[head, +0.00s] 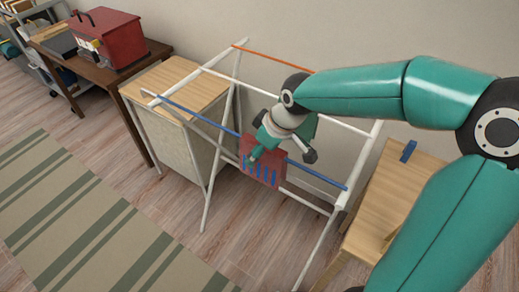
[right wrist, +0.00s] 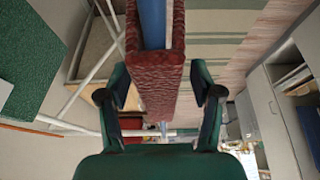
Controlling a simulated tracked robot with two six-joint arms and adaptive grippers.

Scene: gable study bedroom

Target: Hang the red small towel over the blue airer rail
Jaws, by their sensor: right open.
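The red small towel (head: 270,172), with blue stripes near its lower edge, hangs over the blue airer rail (head: 205,118) near the middle of the rail. In the right wrist view the towel (right wrist: 160,62) lies on both sides of the blue rail (right wrist: 153,22). My right gripper (head: 252,156) is at the towel in the head view and hides part of it. In the right wrist view its two fingers stand apart (right wrist: 158,84), one on each side of the towel, with gaps visible. My left gripper is not in view.
The white airer frame (head: 222,80) also has an orange rail (head: 272,58) at the back. A wooden-topped cabinet (head: 175,84) stands left of it, and a wooden surface with a blue item (head: 408,151) is at right. A red box (head: 108,40) sits on a dark table. A striped rug (head: 70,215) covers open floor.

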